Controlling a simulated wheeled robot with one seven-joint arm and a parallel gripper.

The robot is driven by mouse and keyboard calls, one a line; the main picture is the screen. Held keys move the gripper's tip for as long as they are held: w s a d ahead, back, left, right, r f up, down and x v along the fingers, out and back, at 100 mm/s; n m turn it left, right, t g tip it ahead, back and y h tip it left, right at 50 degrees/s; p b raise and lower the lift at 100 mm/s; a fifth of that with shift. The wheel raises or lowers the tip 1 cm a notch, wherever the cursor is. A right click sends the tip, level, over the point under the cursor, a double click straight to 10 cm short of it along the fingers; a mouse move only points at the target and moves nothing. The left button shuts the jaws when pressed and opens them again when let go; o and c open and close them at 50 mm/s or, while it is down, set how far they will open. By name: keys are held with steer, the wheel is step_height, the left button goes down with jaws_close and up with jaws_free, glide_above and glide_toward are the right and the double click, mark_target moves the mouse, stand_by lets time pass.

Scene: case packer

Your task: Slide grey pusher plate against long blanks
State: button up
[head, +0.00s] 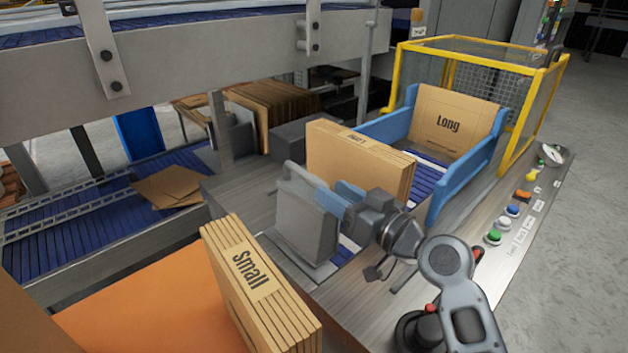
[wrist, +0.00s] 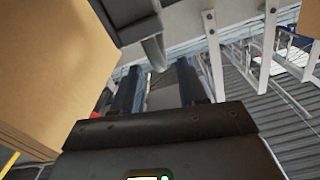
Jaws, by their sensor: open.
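The grey pusher plate (head: 305,222) stands upright in the magazine channel, to the left of my gripper (head: 338,196). The long blanks (head: 365,165) stand as an upright brown stack just behind the plate; a gap seems to separate them. In the wrist view my gripper (wrist: 158,75) has its two dark fingers apart. A grey block with a rounded bar (wrist: 154,48), apparently part of the pusher, shows beyond and partly between the fingers; I cannot tell whether they touch it. Brown cardboard (wrist: 50,65) fills the left of that view.
A board marked Long (head: 455,122) stands between blue side guides (head: 470,165). Small blanks (head: 258,290) stand at the front on an orange surface (head: 125,315). A yellow-framed mesh guard (head: 490,75) is behind. Coloured buttons (head: 512,211) line the right edge. A conveyor (head: 80,215) runs left.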

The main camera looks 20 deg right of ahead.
mark_target(314, 177)
steer(key=p+x, duration=0.1)
steer(key=x, duration=0.5)
steer(key=shift+w+a, duration=0.1)
steer(key=shift+w, duration=0.1)
steer(key=shift+c, duration=0.3)
jaws_close()
